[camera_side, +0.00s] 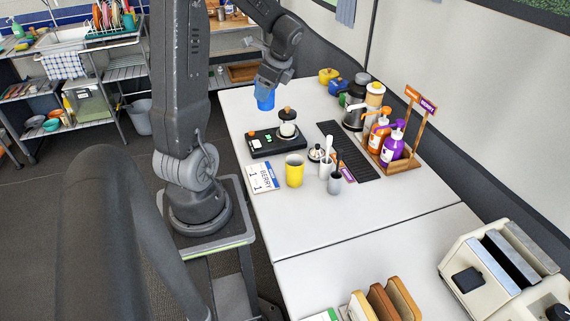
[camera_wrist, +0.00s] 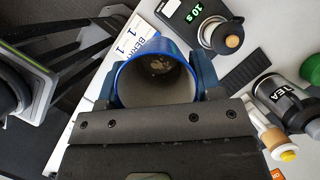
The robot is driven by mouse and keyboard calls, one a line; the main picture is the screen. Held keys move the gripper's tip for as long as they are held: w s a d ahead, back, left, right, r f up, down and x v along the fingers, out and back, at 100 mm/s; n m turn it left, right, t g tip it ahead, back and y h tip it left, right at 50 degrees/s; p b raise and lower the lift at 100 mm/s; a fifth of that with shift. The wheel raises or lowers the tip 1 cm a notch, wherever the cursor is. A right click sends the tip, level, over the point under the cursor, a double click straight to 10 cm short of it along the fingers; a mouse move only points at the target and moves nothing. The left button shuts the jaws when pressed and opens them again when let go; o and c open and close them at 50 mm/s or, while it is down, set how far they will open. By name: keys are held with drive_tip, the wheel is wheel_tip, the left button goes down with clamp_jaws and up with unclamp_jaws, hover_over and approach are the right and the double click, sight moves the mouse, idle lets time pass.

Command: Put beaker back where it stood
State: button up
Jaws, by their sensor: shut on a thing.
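A blue beaker (camera_side: 264,97) is in my gripper (camera_side: 270,80), which is shut on it. It hangs in the air near the table's left edge, behind the black timer unit in the side view. In the wrist view the beaker (camera_wrist: 155,78) shows its open mouth and blue rim, with a finger on each side. Small brownish specks show on its inner bottom. Whether its base touches anything is hidden in the wrist view, but in the side view it appears clear of the table.
A black timer unit (camera_side: 262,145) carries a wooden-topped jar (camera_side: 287,124). A yellow cup (camera_side: 294,170), a BERRY card (camera_side: 262,177) and a grey cup (camera_side: 334,183) stand in front. A black slotted mat (camera_side: 352,160) and pump bottles (camera_side: 391,145) are to the right.

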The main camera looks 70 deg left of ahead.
drive_tip(key=s+n, duration=0.2)
drive_tip(key=s, duration=0.4)
wheel_tip(320, 180, down, 9)
drive_tip(key=shift+g+h, duration=0.3)
drive_tip(key=shift+g, duration=0.1)
drive_tip(key=shift+w+d+f, duration=0.4)
drive_tip(key=shift+w+f, duration=1.4)
drive_tip(key=shift+f, duration=0.15)
drive_tip(key=shift+w+d+f, duration=0.35)
drive_tip(key=shift+w+f, duration=1.5)
drive_tip(key=shift+f, duration=0.05)
drive_tip(key=shift+w+d+f, duration=0.4)
drive_tip(key=shift+w+f, duration=1.4)
drive_tip(key=shift+f, duration=0.15)
drive_tip(key=shift+f, duration=0.1)
drive_tip(key=o, duration=0.7)
drive_tip(key=shift+o, duration=0.2)
